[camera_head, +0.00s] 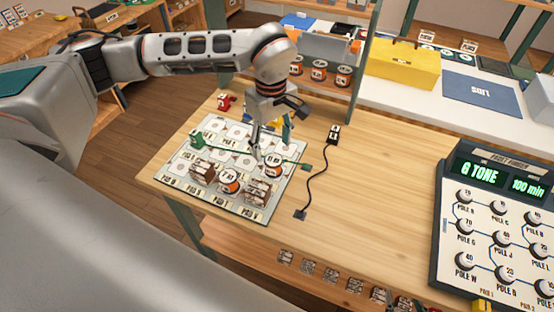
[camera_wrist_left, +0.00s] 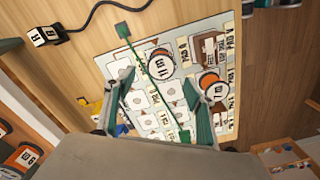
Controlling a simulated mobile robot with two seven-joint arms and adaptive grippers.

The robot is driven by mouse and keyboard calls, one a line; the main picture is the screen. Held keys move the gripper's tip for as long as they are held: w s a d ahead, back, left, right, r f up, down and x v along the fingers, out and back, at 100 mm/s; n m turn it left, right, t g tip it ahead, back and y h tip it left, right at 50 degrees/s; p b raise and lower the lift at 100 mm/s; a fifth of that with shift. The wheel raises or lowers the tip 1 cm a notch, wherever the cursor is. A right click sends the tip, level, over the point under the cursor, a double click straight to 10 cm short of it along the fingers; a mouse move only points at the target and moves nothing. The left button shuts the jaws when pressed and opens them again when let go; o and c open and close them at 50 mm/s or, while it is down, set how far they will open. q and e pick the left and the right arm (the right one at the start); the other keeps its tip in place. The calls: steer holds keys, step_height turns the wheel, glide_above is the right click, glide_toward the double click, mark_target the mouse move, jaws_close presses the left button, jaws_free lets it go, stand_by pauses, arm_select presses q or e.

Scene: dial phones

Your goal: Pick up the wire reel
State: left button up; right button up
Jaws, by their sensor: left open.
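Two wire reels with orange rims and white labels stand on the pale printed board. One reel (camera_head: 273,166) is near the board's right side and also shows in the left wrist view (camera_wrist_left: 160,66). The other reel (camera_head: 229,182) is closer to the front; it shows in the left wrist view too (camera_wrist_left: 212,88). My left gripper (camera_head: 261,146) is open above the board, just behind the right-hand reel. In the left wrist view its two fingers (camera_wrist_left: 156,84) are spread with nothing gripped, and the right-hand reel lies beyond their tips. My right gripper is out of view.
A green cable (camera_head: 250,151) crosses the board below my gripper. Brown blocks (camera_head: 203,172) stand beside the reels. A black cord (camera_head: 322,176) lies right of the board. A dial panel (camera_head: 495,230) stands at the right. More reels (camera_head: 319,70) sit behind. Bare tabletop lies between.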

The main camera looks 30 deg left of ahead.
mark_target(273, 159)
arm_select(q)
steer(key=shift+s+d+f, duration=0.1)
steer(key=shift+s+f, duration=0.2)
steer(key=shift+f, duration=0.45)
steer(key=shift+w+d+f, duration=0.1)
steer(key=shift+d+f, duration=0.05)
steer(key=shift+f, duration=2.2)
steer(key=c, duration=1.2)
